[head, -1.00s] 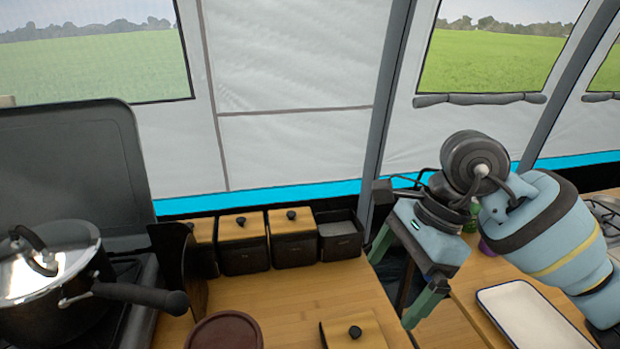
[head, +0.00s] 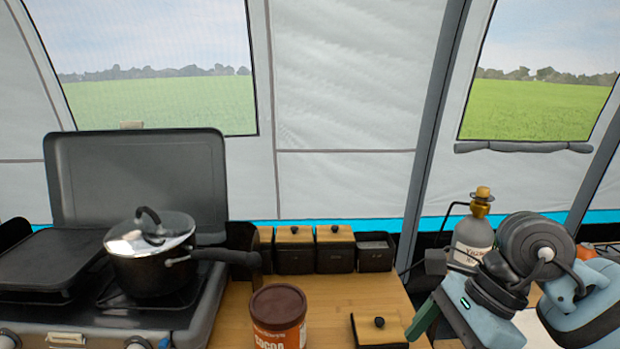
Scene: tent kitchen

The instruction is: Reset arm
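My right arm comes in at the lower right of the head view. The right gripper (head: 432,325) hangs over the right edge of the wooden counter, beside a wooden lid with a black knob. One green finger shows; the rest of the gripper is cut off by the frame's lower edge, so I cannot tell how far it is open. I see nothing held in it. My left arm and gripper are not in the view.
A lidded pot (head: 150,270) stands on the stove (head: 200,325). A cocoa tin (head: 278,318), a lidded box (head: 380,330) and several small dark boxes (head: 335,258) stand on the counter (head: 350,293). A grey bottle (head: 474,238) stands behind my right arm.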

